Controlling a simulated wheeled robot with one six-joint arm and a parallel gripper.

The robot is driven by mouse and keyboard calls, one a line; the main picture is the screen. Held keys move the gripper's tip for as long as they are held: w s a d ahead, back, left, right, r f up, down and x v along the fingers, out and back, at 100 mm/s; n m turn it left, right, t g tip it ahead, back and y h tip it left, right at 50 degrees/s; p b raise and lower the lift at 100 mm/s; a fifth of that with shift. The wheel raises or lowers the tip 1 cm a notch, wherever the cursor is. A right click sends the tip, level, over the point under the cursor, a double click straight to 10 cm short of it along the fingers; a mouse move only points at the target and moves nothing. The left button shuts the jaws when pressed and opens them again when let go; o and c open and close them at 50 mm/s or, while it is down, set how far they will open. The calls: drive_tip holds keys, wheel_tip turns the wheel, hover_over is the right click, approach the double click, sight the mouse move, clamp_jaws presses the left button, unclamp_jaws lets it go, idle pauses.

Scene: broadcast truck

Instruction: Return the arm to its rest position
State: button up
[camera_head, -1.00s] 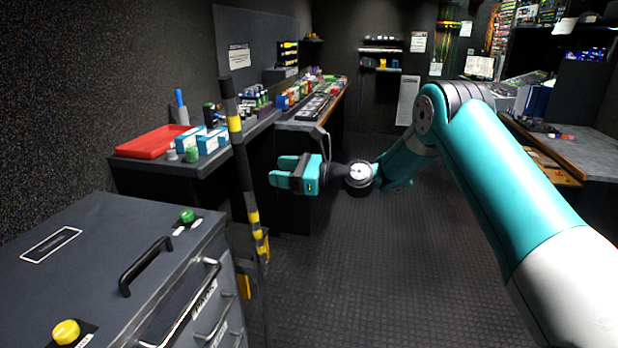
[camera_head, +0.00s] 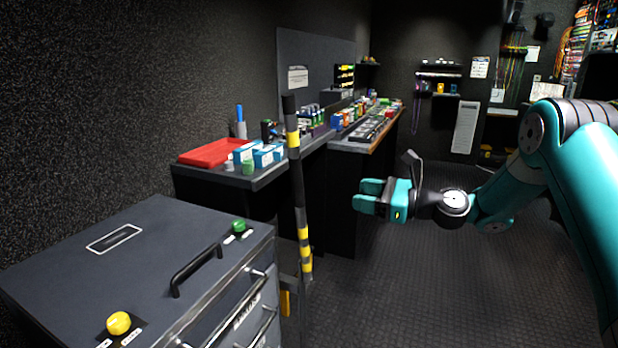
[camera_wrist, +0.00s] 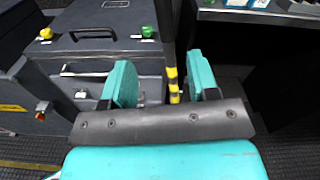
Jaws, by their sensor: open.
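My gripper (camera_head: 369,196) is teal and points left in the head view, at the end of my teal arm. It hangs in the air over the dark floor, right of the striped post and in front of the workbench. In the wrist view my gripper (camera_wrist: 162,82) shows two teal fingers spread apart with nothing between them. The striped post appears beyond the gap between the fingers. The arm is bent and reaches in from the right side of the head view.
A black-and-yellow post (camera_head: 299,190) stands left of my gripper. A grey drawer cabinet (camera_head: 130,262) with green and yellow knobs is at lower left. A workbench with a red tray (camera_head: 212,152) and small boxes stands behind. Ribbed floor (camera_head: 400,300) is clear below.

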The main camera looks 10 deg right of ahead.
drive_tip(key=s+a+r+n+g+h+p, duration=0.2)
drive_tip(key=s+a+r+n+g, duration=0.1)
drive_tip(key=s+a+r+n, duration=0.4)
drive_tip(key=s+a+r+n+g+h+p, duration=0.2)
drive_tip(key=s+a+n+g, duration=0.25)
drive_tip(key=s+n, duration=0.45)
drive_tip(key=s+d+r+n+g+h+p, duration=0.1)
drive_tip(key=s+n+h, duration=0.2)
drive_tip(key=s+n, duration=0.3)
drive_tip(key=s+d+n+g+h+p, duration=0.1)
drive_tip(key=s+n, duration=0.6)
drive_tip(key=s, duration=0.9)
drive_tip(key=d+h, duration=0.1)
drive_tip(key=h, duration=0.1)
drive_tip(key=shift+d+r+n+h, duration=0.2)
drive_tip(key=shift+r+n+h, duration=0.1)
drive_tip(key=shift+r+h, duration=0.1)
drive_tip(key=shift+w, duration=0.1)
